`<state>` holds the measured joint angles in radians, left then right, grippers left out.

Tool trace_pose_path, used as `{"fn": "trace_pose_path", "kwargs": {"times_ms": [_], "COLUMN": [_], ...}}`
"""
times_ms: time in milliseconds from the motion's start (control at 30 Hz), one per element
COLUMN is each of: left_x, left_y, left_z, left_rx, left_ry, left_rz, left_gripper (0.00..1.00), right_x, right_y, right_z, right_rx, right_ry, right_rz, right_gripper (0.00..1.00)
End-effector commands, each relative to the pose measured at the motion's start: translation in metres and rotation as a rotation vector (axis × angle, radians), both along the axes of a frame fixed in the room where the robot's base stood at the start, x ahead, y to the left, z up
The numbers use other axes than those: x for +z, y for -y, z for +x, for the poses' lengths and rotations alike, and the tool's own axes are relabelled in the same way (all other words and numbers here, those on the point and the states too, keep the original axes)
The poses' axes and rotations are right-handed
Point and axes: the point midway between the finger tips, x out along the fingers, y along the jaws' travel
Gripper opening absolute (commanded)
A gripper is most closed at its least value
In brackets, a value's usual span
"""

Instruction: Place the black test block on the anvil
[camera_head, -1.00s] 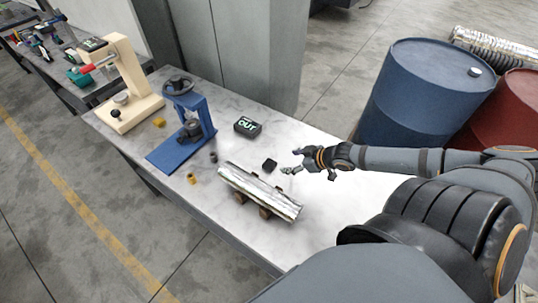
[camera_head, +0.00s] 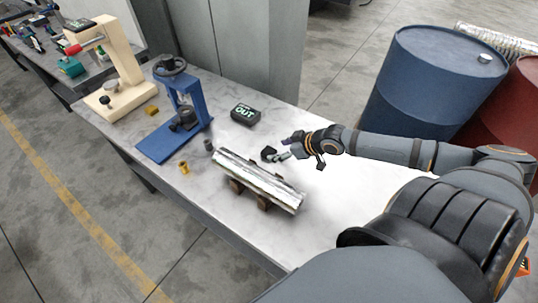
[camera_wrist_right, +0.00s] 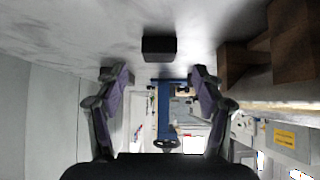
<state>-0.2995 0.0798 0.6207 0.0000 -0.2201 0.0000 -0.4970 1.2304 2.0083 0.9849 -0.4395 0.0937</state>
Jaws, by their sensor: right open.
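The black test block (camera_head: 267,153) is a small dark cube on the pale marbled table top, behind the silver bar. It also shows at the top of the right wrist view (camera_wrist_right: 159,49), centred sideways between the fingers and not gripped. My right gripper (camera_head: 285,148) is open and empty, close beside the block on its right; its spread fingertips show in the right wrist view (camera_wrist_right: 160,80). A blue press (camera_head: 181,105) with a dark handwheel and dark round parts stands to the left of the block. I cannot tell for sure which part is the anvil. My left gripper is not in view.
The silver bar (camera_head: 258,180) on wooden blocks lies just in front of the black block. A dark box marked OUT (camera_head: 245,115) sits behind. A cream press (camera_head: 122,65) stands at far left; small brass and grey pieces lie nearby. Blue (camera_head: 425,85) and red barrels stand beyond the table.

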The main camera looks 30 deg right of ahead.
Motion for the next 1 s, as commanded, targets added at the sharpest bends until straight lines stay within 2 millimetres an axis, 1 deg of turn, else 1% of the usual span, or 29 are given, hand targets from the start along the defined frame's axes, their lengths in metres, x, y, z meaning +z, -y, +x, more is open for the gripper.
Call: {"fn": "trace_pose_path", "kwargs": {"times_ms": [33, 100, 167, 367, 633, 667, 1000], "left_x": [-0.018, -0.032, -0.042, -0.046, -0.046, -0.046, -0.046], "left_y": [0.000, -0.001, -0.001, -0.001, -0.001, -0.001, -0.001], "left_z": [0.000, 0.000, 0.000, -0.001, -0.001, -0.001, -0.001], "left_rx": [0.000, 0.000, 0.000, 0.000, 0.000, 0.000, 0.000], "left_ry": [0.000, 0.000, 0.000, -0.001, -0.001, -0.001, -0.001], "left_rz": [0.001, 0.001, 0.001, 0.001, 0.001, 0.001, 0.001], "left_gripper": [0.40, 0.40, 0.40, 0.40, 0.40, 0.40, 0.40], "right_x": [-0.012, -0.019, -0.024, -0.030, -0.031, -0.031, -0.031], "right_y": [-0.002, -0.005, -0.008, -0.012, -0.013, -0.013, -0.013], "right_z": [0.005, 0.014, 0.022, 0.033, 0.034, 0.034, 0.033], "right_rx": [-0.002, -0.004, -0.002, -0.001, 0.002, 0.002, 0.002], "right_ry": [0.006, 0.008, 0.009, 0.004, 0.000, 0.000, 0.000], "right_rz": [0.005, 0.008, 0.011, 0.004, 0.001, 0.001, 0.001], "right_gripper": [0.69, 0.69, 0.69, 0.69, 0.69, 0.68, 0.21]}}
